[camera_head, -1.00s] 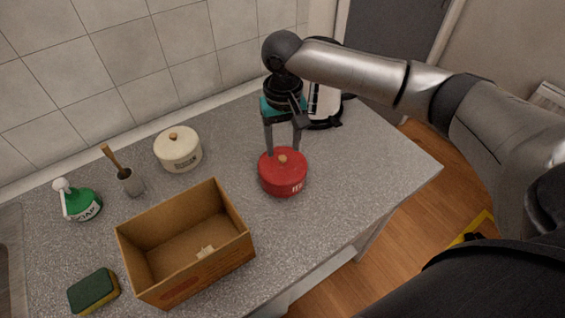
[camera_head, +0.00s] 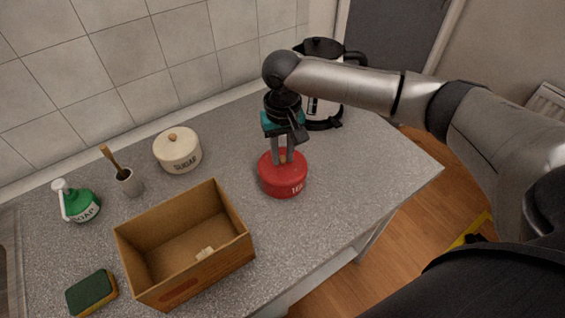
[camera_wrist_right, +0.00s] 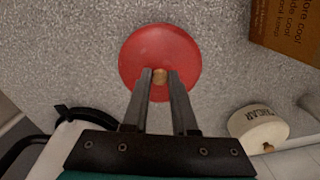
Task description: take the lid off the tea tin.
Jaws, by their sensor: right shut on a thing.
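The red tea tin (camera_head: 284,183) stands upright on the grey counter, with its red lid on top. The lid also shows from above in the right wrist view (camera_wrist_right: 159,50). My right gripper (camera_head: 283,160) points down at the lid and is shut on its small wooden knob (camera_wrist_right: 159,76). The lid sits on the tin with no visible gap. My left gripper is not in view.
An open cardboard box (camera_head: 240,247) stands left of the tin. A cream sugar tin (camera_head: 178,152), a brush in a cup (camera_head: 130,184), a green soap bottle (camera_head: 82,206) and a sponge (camera_head: 91,293) are farther left. A kettle (camera_head: 322,105) stands behind my right gripper. The counter right of the tin is clear.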

